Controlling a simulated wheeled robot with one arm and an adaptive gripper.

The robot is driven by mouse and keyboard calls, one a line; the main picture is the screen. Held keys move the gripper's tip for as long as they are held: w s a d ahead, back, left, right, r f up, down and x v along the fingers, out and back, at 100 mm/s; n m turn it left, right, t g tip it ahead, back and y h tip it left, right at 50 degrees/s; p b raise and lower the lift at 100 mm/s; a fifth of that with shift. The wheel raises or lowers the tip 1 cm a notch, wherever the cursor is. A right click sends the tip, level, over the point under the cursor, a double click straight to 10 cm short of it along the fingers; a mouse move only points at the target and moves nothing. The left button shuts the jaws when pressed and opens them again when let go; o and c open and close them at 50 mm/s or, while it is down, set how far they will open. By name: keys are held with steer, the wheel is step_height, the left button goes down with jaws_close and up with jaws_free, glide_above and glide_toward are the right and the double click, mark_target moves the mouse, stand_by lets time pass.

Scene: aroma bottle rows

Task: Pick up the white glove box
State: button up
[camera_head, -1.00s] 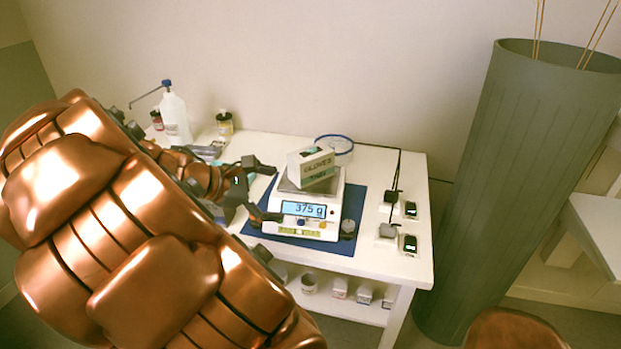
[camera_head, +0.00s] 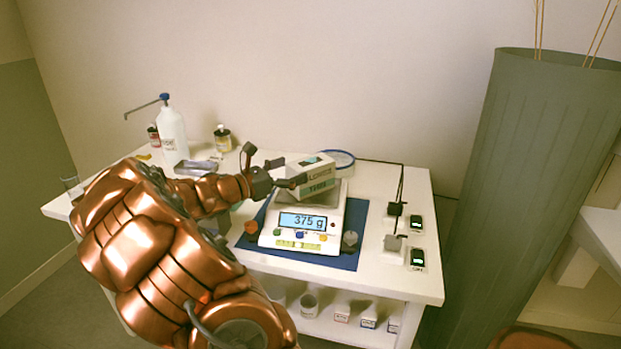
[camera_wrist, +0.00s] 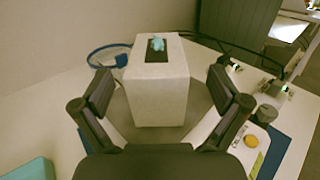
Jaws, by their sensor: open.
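The white glove box (camera_head: 311,178) rests on the pan of a scale, with lettering and a teal label on its side. It also shows in the wrist view (camera_wrist: 157,92), where a dark slot with pale blue glove material is on its top. My gripper (camera_head: 276,172) is at the left side of the box in the head view. In the wrist view my gripper (camera_wrist: 162,95) has its fingers spread, one on each side of the box with visible gaps. The scale (camera_head: 300,226) reads 375 g.
The scale stands on a blue mat (camera_head: 349,258) on a white table (camera_head: 425,280). A white pump bottle (camera_head: 172,135) and small bottles stand at the back left. Small black devices (camera_head: 416,225) lie at the right. A tall grey-green bin (camera_head: 500,170) stands right of the table.

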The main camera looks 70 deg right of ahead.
mark_target(307, 163)
steer(key=shift+x, duration=2.75)
steer(key=shift+w, duration=0.2)
steer(key=shift+c, duration=0.4)
